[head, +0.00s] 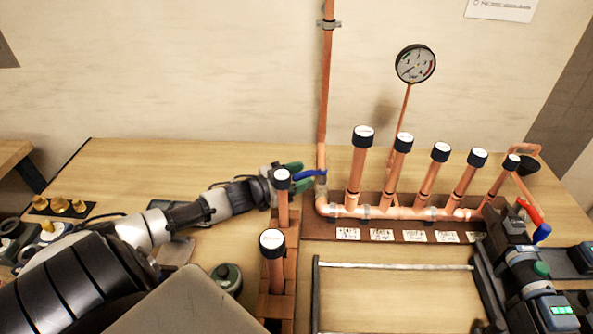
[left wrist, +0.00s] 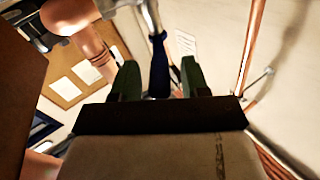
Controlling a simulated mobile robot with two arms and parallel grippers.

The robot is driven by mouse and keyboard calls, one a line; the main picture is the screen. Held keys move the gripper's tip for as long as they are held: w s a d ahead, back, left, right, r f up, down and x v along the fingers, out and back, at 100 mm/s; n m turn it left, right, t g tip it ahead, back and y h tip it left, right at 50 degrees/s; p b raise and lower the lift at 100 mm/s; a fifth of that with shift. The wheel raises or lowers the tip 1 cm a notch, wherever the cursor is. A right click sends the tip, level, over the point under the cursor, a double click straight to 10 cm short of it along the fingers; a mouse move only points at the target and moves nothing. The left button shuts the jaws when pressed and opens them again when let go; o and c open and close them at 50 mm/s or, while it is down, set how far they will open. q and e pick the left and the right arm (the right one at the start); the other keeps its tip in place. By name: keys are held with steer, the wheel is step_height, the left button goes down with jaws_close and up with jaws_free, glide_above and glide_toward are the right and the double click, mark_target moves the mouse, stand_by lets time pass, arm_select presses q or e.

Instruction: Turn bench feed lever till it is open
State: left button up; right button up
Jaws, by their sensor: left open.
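The bench feed lever (head: 313,173) is a blue handle at the foot of the tall vertical copper pipe, left of the manifold. My left gripper (head: 297,176) has green fingers and reaches it from the left. In the left wrist view the blue lever (left wrist: 158,68) lies between the two spread fingers of my left gripper (left wrist: 160,80), with gaps on both sides. The gripper is open and I see no grip on the lever. The valve body is mostly hidden behind the fingers. My right gripper is not in view.
The copper manifold (head: 385,212) with several dark-capped upright pipes stands right of the lever. A pressure gauge (head: 415,64) rises behind it. Capped copper pieces (head: 272,245) stand in a wooden rack close by the left gripper. A black tool (head: 525,265) lies at the right.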

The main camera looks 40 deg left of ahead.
arm_select(q)
steer(key=shift+s+a+f, duration=0.1)
steer(key=shift+s+a, duration=0.1)
steer(key=shift+s, duration=0.25)
steer(key=b+v, duration=0.1)
steer(key=v, duration=0.8)
steer(key=shift+s, duration=0.4)
steer(key=shift+a, duration=0.15)
steer(key=shift+c, duration=0.3)
